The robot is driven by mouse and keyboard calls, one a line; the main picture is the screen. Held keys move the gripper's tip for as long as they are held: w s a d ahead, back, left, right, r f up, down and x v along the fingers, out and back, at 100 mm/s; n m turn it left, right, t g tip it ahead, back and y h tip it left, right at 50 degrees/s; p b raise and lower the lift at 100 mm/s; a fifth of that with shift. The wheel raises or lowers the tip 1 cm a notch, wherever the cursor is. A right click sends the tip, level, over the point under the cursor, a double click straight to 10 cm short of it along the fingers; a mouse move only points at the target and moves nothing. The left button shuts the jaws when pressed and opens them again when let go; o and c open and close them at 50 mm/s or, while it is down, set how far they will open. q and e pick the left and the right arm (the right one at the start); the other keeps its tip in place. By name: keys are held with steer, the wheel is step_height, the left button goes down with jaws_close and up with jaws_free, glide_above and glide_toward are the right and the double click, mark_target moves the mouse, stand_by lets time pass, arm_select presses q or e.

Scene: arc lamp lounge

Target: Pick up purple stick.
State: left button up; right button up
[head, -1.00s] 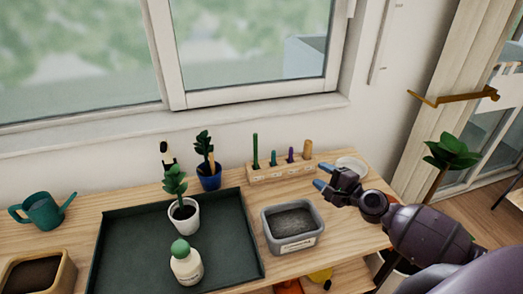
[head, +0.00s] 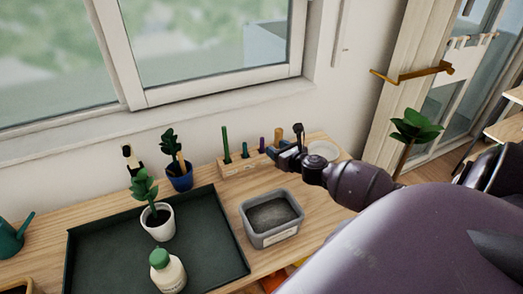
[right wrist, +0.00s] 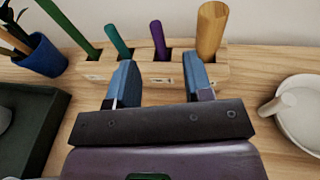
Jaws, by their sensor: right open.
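The purple stick (right wrist: 158,39) stands in a slot of the wooden block (right wrist: 92,70) in the right wrist view, between a teal stick (right wrist: 119,42) and a thicker wooden stick (right wrist: 211,29). In the head view the purple stick (head: 262,145) shows small in the block (head: 238,167). My right gripper (right wrist: 162,78) is open and empty, its two blue fingers pointing at the block, with the purple stick beyond the gap between them. In the head view the right gripper (head: 284,152) is at the block's right end, partly hiding it. My left gripper is not in view.
A tall green stick (head: 226,143) stands at the block's left end. A grey planter (head: 272,236) is in front, and a dark tray (head: 222,235) with a potted plant and bottle lies left. A white dish (right wrist: 297,125) is right of the gripper. A blue pot (head: 180,180) stands left of the block.

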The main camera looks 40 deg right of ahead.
mark_target(263, 142)
steer(key=shift+b+x, duration=0.6)
steer(key=shift+x, duration=2.7)
steer(key=shift+a, duration=0.15)
jaws_close()
